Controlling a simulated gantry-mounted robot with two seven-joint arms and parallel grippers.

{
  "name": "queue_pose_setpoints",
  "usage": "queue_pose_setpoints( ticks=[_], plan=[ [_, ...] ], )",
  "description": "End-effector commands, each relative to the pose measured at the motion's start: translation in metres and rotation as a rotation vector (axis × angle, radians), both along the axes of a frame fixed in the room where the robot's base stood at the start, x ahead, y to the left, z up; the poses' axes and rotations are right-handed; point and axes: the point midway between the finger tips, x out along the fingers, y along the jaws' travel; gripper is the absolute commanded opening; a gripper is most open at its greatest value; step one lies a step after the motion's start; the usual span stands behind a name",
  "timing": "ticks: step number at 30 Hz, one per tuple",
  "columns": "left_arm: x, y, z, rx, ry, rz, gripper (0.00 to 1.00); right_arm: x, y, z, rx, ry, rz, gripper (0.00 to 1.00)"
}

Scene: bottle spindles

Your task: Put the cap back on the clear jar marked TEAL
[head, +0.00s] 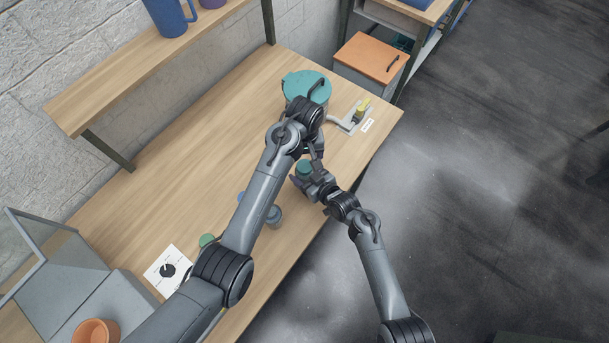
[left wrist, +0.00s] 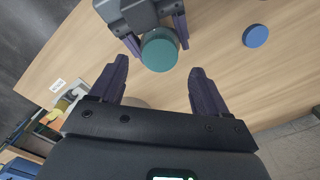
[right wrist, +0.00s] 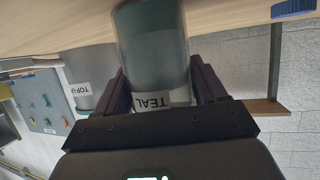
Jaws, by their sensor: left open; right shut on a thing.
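The clear jar marked TEAL (right wrist: 152,55) stands between the fingers of my right gripper (head: 303,178), which is shut on its side. The label reads upside down in the right wrist view. A flat teal disc (left wrist: 159,50), which looks like a cap, shows at the jar's top in the left wrist view; the head view shows it as a teal top (head: 304,167). I cannot tell how firmly it sits. My left gripper (left wrist: 159,70) is open and empty above the jar, its fingers apart from the disc.
A blue disc (left wrist: 255,36) lies on the table. A blue-grey jar (head: 273,216) and a green-topped thing (head: 207,240) stand nearer the front left. A large teal-lidded container (head: 306,86) and a grey fixture with a yellow part (head: 361,112) are at the back. The table's left middle is clear.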

Motion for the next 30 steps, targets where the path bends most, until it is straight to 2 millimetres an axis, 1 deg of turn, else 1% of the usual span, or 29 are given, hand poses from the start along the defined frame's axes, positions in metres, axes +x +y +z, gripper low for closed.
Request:
queue_pose_setpoints(
  ticks=[1, 3, 6, 10, 15, 23, 26, 30],
  plan=[
    [0.000, 0.000, -0.008, 0.002, 0.001, 0.000, 0.76, 0.000, -0.001, -0.001, -0.002, 0.001, -0.001, 0.00],
    [0.000, 0.001, -0.017, 0.002, 0.002, 0.001, 0.76, 0.000, -0.001, -0.001, -0.002, 0.001, -0.001, 0.00],
    [0.000, 0.001, -0.028, 0.002, 0.001, 0.001, 0.76, 0.000, -0.001, -0.001, -0.002, 0.001, -0.001, 0.00],
    [0.000, 0.001, -0.038, 0.001, 0.000, 0.000, 0.76, 0.000, -0.001, -0.001, -0.002, 0.001, -0.001, 0.00],
    [0.000, 0.001, -0.044, 0.000, -0.001, 0.000, 0.76, 0.000, -0.001, -0.001, -0.001, 0.002, 0.000, 0.00],
    [0.000, 0.000, -0.045, 0.000, -0.001, 0.001, 0.76, 0.000, 0.000, -0.001, -0.001, 0.002, 0.000, 0.00],
    [0.000, 0.000, -0.045, 0.000, -0.001, 0.001, 0.62, 0.000, 0.000, -0.001, -0.001, 0.002, 0.000, 0.00],
    [0.000, 0.000, -0.045, 0.000, -0.001, 0.001, 0.41, 0.000, -0.001, -0.001, -0.001, 0.001, -0.001, 0.00]
  ],
)
